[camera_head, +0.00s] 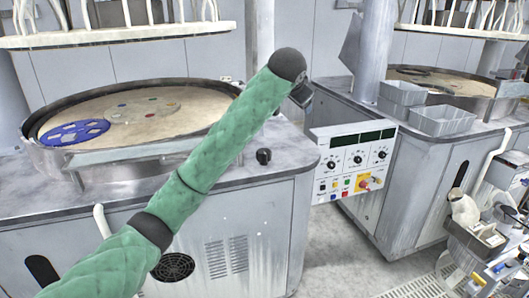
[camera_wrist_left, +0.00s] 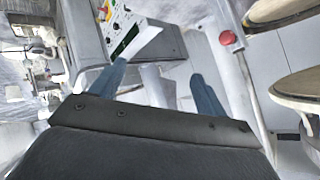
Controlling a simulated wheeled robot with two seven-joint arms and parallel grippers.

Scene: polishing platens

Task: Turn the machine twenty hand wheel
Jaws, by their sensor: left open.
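I cannot make out a labelled hand wheel for machine twenty. A small black knob (camera_head: 263,156) stands on the front edge of the left machine (camera_head: 295,163), close to my left forearm. A red round knob (camera_wrist_left: 227,38) shows in the left wrist view, beyond and to the right of the fingers. My left arm, in a green sleeve, reaches up across the left machine. My left gripper (camera_head: 302,96) is small and partly hidden behind the wrist in the head view. In the left wrist view its two blue fingers (camera_wrist_left: 160,88) are apart with nothing between them. My right gripper is not in view.
A control panel (camera_head: 350,160) with dials and buttons stands between the machines. The left platen (camera_head: 185,113) carries a blue disc (camera_head: 75,132). Grey trays (camera_head: 440,120) sit on the right machine (camera_head: 425,165). Open floor (camera_head: 340,255) lies between the machines.

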